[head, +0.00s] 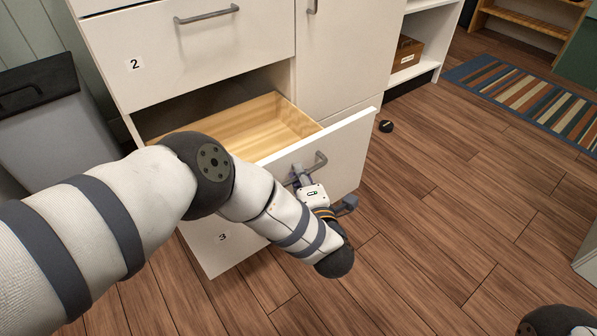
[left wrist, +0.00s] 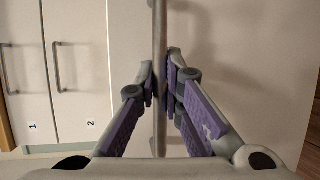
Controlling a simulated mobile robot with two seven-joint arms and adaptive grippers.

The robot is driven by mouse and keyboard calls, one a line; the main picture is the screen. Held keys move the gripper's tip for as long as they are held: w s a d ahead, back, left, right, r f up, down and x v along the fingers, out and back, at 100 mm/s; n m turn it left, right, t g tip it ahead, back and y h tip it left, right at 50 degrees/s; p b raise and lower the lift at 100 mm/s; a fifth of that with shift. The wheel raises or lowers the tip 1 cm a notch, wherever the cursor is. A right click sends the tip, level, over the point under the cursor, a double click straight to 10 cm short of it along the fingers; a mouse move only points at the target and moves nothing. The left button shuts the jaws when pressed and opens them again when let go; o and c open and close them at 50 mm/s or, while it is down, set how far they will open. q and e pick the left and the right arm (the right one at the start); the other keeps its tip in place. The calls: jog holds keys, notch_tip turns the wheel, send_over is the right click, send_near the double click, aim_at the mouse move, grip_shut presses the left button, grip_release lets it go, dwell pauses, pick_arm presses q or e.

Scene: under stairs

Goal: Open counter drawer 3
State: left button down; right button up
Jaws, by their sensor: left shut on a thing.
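Counter drawer 3 (head: 345,150) is the lowest drawer of the white counter and is pulled well out. Its light wooden inside (head: 240,128) shows empty where I can see it. Its grey bar handle (head: 316,163) is on the front panel. My left gripper (head: 303,176) is at this handle, and my left arm hides part of the front. In the left wrist view my gripper (left wrist: 167,85) has its purple-padded fingers closed around the bar handle (left wrist: 160,35). My right gripper is not in view.
Drawer 2 (head: 200,55) above is shut. A grey bin (head: 50,130) stands at the left. A small black round object (head: 386,126) lies on the wood floor beside the drawer. A striped rug (head: 530,95) is at the back right. The floor at right is mostly clear.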

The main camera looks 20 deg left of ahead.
pick_arm(q)
jog(key=c, duration=2)
grip_release()
jog(key=shift+o, duration=0.2)
jog(key=v, duration=1.2)
jog(key=shift+r, duration=0.1)
